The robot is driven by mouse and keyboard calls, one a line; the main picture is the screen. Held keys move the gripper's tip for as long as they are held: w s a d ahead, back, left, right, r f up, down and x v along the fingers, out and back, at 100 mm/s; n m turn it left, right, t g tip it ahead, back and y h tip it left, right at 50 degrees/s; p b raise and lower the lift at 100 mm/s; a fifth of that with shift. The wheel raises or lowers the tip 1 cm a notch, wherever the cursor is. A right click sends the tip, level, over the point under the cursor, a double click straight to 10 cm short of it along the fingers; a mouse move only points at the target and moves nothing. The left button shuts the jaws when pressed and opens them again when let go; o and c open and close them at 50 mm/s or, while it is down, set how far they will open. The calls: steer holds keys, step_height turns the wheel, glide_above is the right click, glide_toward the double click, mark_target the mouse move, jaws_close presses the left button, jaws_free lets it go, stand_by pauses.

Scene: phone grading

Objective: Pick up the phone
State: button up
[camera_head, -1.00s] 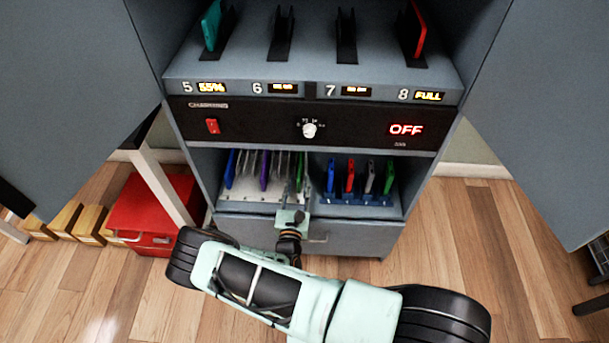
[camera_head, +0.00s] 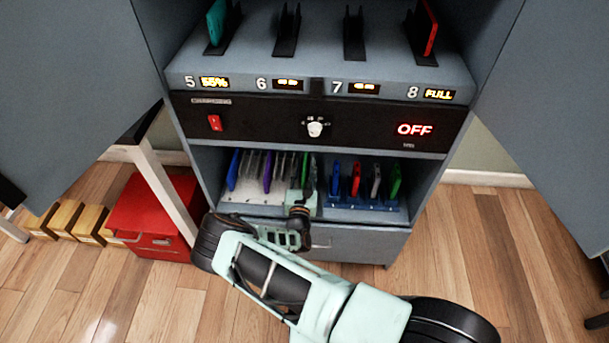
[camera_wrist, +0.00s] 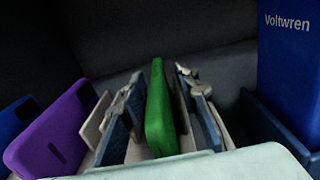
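A green phone (camera_wrist: 158,112) stands on edge in the middle of the wrist view. My gripper (camera_wrist: 160,88) has one finger on each side of it. The fingers are apart, with a visible gap to the left finger; the right finger is close to the phone, and I cannot tell whether it touches. In the head view my gripper (camera_head: 304,182) reaches into the lower compartment at the right end of the white rack (camera_head: 238,196). There the green phone (camera_head: 304,168) is mostly hidden by the gripper.
A purple phone (camera_wrist: 55,140) and a blue phone (camera_wrist: 14,122) stand left in the white rack. On the right is a blue rack (camera_head: 350,204) with several phones; a tall blue "Voltwren" phone (camera_wrist: 287,60) stands close. The charging shelf (camera_head: 310,74) is above, a red toolbox (camera_head: 150,215) lower left.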

steer(key=shift+w, duration=0.45)
jaws_close()
steer(key=shift+r, duration=0.1)
